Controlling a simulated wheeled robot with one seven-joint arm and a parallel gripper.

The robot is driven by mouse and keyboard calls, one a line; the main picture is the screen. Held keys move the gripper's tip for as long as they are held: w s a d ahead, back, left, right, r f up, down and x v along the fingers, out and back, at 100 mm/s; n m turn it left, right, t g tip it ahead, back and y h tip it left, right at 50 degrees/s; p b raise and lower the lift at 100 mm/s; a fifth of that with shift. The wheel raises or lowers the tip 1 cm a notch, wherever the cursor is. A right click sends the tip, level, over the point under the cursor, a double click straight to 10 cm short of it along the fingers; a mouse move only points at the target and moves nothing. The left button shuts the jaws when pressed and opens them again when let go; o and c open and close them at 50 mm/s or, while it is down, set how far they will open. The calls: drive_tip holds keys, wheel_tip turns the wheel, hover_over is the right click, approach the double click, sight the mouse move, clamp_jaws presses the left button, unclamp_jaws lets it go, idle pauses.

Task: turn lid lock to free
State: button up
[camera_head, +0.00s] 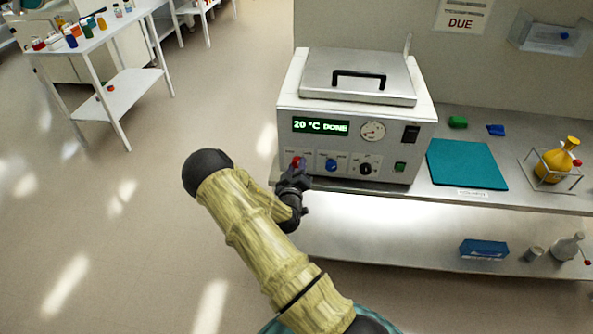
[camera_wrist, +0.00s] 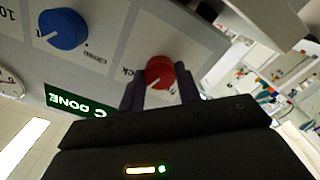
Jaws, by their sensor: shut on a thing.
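The grey bath unit (camera_head: 350,120) stands on the bench with its metal lid (camera_head: 360,75) closed. Its display (camera_head: 320,126) reads "20 °C DONE". A red knob (camera_head: 296,161) is at the left end of the lower front panel. In the wrist view the red knob (camera_wrist: 160,70) has a white pointer line, and its label is partly hidden, ending in "ck". My gripper (camera_head: 297,175) is at the panel, its two dark fingers (camera_wrist: 160,88) on either side of the red knob and shut on it. The fingers hide part of the knob and panel.
A teal mat (camera_head: 466,164) and a yellow flask (camera_head: 556,160) are further right.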

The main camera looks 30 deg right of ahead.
drive_tip(key=n+b, duration=0.2)
drive_tip(key=n, duration=0.4)
drive_tip(key=shift+a+f+n, duration=0.1)
drive_tip(key=shift+a+n, duration=0.05)
drive_tip(key=shift+n, duration=0.15)
drive_tip(key=n+b, duration=0.1)
drive_tip(key=n, duration=0.5)
drive_tip(key=shift+b, duration=0.4)
drive_tip(key=o, duration=1)
drive_tip(key=shift+c, duration=0.2)
drive_tip(key=v, duration=1.7)
